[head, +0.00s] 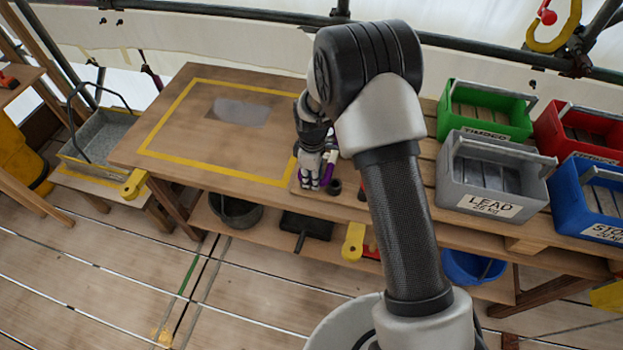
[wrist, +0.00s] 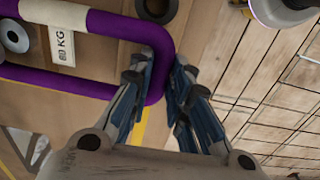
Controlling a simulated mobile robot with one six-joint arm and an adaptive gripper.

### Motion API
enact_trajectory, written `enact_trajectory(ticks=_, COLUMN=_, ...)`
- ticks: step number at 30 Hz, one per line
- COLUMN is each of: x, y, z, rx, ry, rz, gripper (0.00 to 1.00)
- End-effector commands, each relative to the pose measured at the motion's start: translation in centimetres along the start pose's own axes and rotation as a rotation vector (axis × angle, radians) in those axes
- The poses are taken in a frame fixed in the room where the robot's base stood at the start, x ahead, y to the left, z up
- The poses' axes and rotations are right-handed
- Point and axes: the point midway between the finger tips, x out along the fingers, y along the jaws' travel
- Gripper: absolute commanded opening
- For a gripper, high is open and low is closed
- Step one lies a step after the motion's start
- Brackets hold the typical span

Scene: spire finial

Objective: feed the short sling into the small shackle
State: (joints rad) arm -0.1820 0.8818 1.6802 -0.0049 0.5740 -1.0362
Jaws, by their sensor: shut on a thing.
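The short sling is a purple tube with a white band and a "KG" tag (wrist: 62,45); its purple bend (wrist: 158,70) passes between my fingers in the wrist view. My gripper (wrist: 166,85) is shut on the sling near this bend. In the head view my gripper (head: 314,180) is low over the front edge of the bench, and a bit of purple sling (head: 330,165) shows beside it, mostly hidden by my arm. I cannot make out the small shackle for sure in either view.
The workbench (head: 150,150) has a yellow-taped rectangle and clear room to the left. A dark ring (wrist: 156,8) lies beside the sling. Green (head: 485,125), grey (head: 490,180), red (head: 575,150) and blue (head: 595,215) crates stand at right. A yellow hook (head: 560,35) hangs at upper right.

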Motion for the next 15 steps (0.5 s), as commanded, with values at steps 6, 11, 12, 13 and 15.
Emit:
enact_trajectory(ticks=6, x=-0.03, y=0.10, z=-0.02, rx=0.000, ry=0.001, rz=0.001, gripper=0.00)
enact_trajectory(ticks=11, x=-0.03, y=0.10, z=-0.02, rx=0.000, ry=0.001, rz=0.001, gripper=0.21)
enact_trajectory(ticks=12, x=-0.04, y=0.10, z=-0.02, rx=0.000, ry=0.001, rz=0.001, gripper=0.24)
enact_trajectory(ticks=13, x=-0.03, y=0.10, z=-0.02, rx=0.000, ry=0.001, rz=0.001, gripper=0.26)
enact_trajectory(ticks=15, x=-0.03, y=0.09, z=-0.02, rx=0.000, ry=0.001, rz=0.001, gripper=0.31)
